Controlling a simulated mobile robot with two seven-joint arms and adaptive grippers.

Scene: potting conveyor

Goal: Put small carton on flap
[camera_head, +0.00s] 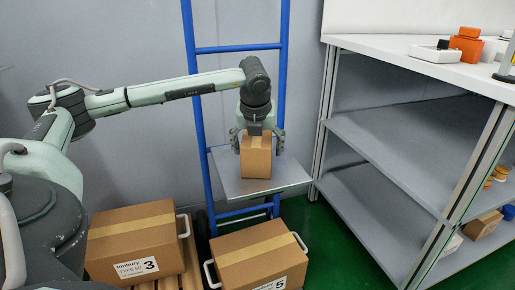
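The small carton (256,162) is a brown box with a lighter tape strip. It stands upright at the grey metal flap (292,176) of the blue hand truck, near the flap's left part. Its base appears to touch the flap, though I cannot be sure of contact. My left gripper (257,143) points down over the carton, with a finger on either side of its upper part. The fingers look closed against the carton's sides. My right gripper is not in view.
The blue frame (285,55) rises behind the flap against a grey wall. Two larger cartons, marked 3 (130,240) and 5 (262,252), sit below in front. A grey shelf unit (395,135) stands at right with items on its white top. Bare green floor (335,250) shows between.

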